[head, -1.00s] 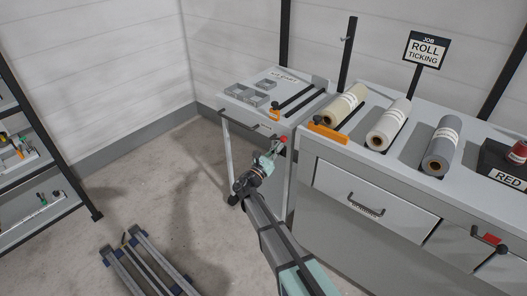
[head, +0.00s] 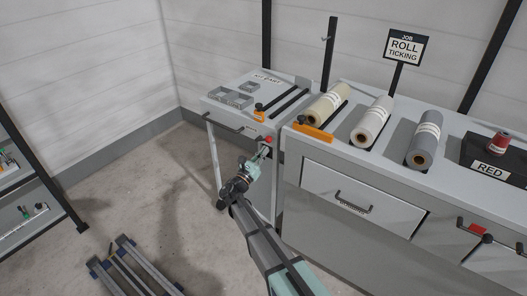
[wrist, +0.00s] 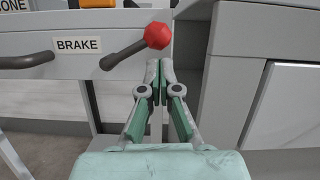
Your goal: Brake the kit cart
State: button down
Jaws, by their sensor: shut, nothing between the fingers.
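The kit cart (head: 222,108) stands left of the long counter, its grey top toward the back wall. Its brake lever ends in a red knob (head: 267,139) at the cart's right front. In the wrist view, the dark lever (wrist: 126,53) slopes up to the right to the red knob (wrist: 158,36), right of the BRAKE label (wrist: 78,45). My gripper (head: 262,153) is shut and empty in front of the cart. In the wrist view, its fingertips (wrist: 159,70) are just below the knob; whether they touch it I cannot tell.
The counter (head: 340,155) adjoins on the right, with cream (head: 328,104), white (head: 372,121) and grey (head: 424,141) rolls. A dark cart handle (wrist: 27,61) is left of the lever. A shelf rack (head: 40,165) stands far left. Floor left of the cart is open.

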jog(key=f+b+v, duration=0.1)
jog(key=b+v, duration=0.1)
jog(key=v, duration=1)
jog(key=shift+w+d+f, duration=0.2)
jog(key=shift+w+f, duration=0.05)
jog(key=s+d+f+m+g+y+p, duration=0.1)
jog(key=s+d+f+m+g, duration=0.85)
jog(key=f, duration=0.35)
jog(key=s+d+f+m+g+y+p, duration=0.1)
jog(key=s+d+f+m+g, duration=0.5)
jog(key=s+d+f+m, duration=0.45)
jog(key=s+d+f+m+g+y+p, duration=0.1)
jog(key=s+d+f+m+g+y, duration=0.1)
jog(key=s, duration=0.9)
jog(key=s+d+f+m+g+y+p, duration=0.1)
jog(key=s+d+f+m+g+y, duration=0.2)
jog(key=s, duration=0.8)
jog(key=s+d+f+m+g+y+p, duration=0.1)
jog(key=s+d+m+g, duration=0.4)
jog(key=s, duration=0.6)
jog(key=f+y, duration=0.1)
jog(key=y, duration=0.1)
jog(key=shift+f+m+y, duration=0.2)
jog(key=shift+m+y, duration=0.1)
jog(key=shift+m, duration=0.1)
